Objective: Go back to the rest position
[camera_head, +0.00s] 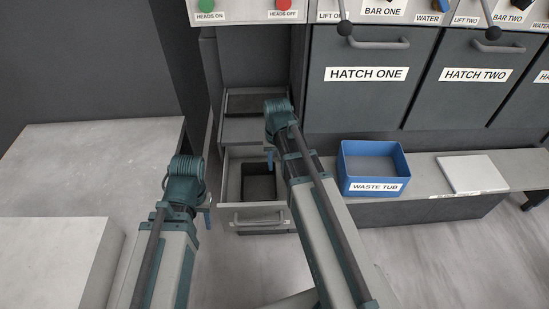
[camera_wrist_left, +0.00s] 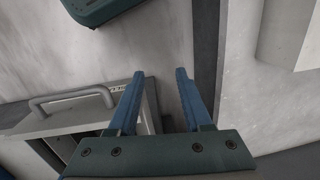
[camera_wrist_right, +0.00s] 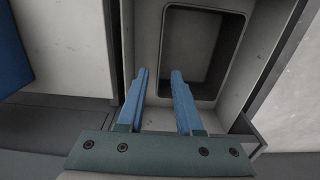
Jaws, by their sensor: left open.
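My left gripper (camera_head: 208,217) points down beside the open drawer's front left. In the left wrist view its blue fingers (camera_wrist_left: 159,72) stand apart with nothing between them, over the gap between the drawer and a pale slab edge. My right gripper (camera_head: 270,160) hangs over the back part of the open drawer (camera_head: 284,214). In the right wrist view its fingers (camera_wrist_right: 159,72) are apart and empty, with the drawer's dark recess (camera_wrist_right: 198,50) beyond them. The right arm hides the drawer's right side in the head view.
A blue waste tub (camera_head: 374,187) and a pale slab (camera_head: 472,174) sit on the low ledge at right. Closed hatches (camera_head: 366,85) stand behind. A grey table (camera_head: 75,165) and pale block (camera_head: 50,260) are at left. The drawer handle (camera_head: 262,222) sticks out towards me.

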